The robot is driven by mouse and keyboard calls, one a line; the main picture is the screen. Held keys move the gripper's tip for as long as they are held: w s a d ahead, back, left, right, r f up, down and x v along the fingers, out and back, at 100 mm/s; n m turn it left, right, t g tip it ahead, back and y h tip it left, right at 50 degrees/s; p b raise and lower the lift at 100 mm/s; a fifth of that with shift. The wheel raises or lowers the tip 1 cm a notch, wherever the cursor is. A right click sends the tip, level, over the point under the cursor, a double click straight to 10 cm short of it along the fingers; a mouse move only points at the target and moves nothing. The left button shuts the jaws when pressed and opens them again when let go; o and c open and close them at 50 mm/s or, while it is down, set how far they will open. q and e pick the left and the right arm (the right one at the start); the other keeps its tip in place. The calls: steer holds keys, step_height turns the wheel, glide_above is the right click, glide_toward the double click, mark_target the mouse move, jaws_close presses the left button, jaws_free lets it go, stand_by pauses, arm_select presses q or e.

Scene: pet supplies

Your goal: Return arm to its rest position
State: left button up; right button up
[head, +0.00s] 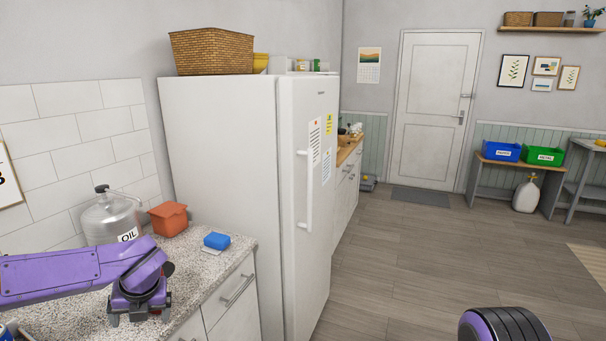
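My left arm reaches in from the left over the speckled counter (212,262). My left gripper (139,316) points down low over the counter, with its two fingers apart and nothing visible between them. Whether the fingertips touch the counter I cannot tell. A purple and black part of my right arm shows at the bottom edge, right of centre. My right gripper is out of view.
A white fridge (222,140) rises beyond the counter's end. The wooden floor (420,250) is open to the right.

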arm_select(q)
steer(key=s+d+f+m+t+y+b, duration=0.15)
steer(key=s+f+m, duration=0.25)
steer(key=f+m, duration=0.65)
steer(key=s+d+f+m+t+y+b, duration=0.1)
steer(key=s+d+f+m+t, duration=0.2)
steer(key=f+m, duration=0.8)
steer(key=s+f+m+g+h+b, duration=0.1)
steer(key=s+f+m, duration=0.5)
steer(key=s, duration=0.6)
steer(key=s+f+m+g+h, duration=0.2)
steer(key=s+f+m, duration=0.4)
steer(key=s, duration=0.6)
steer(key=shift+a+f+b, duration=0.15)
steer(key=shift+f+b, duration=0.15)
steer(key=shift+b, duration=0.1)
steer(key=shift+g, duration=0.25)
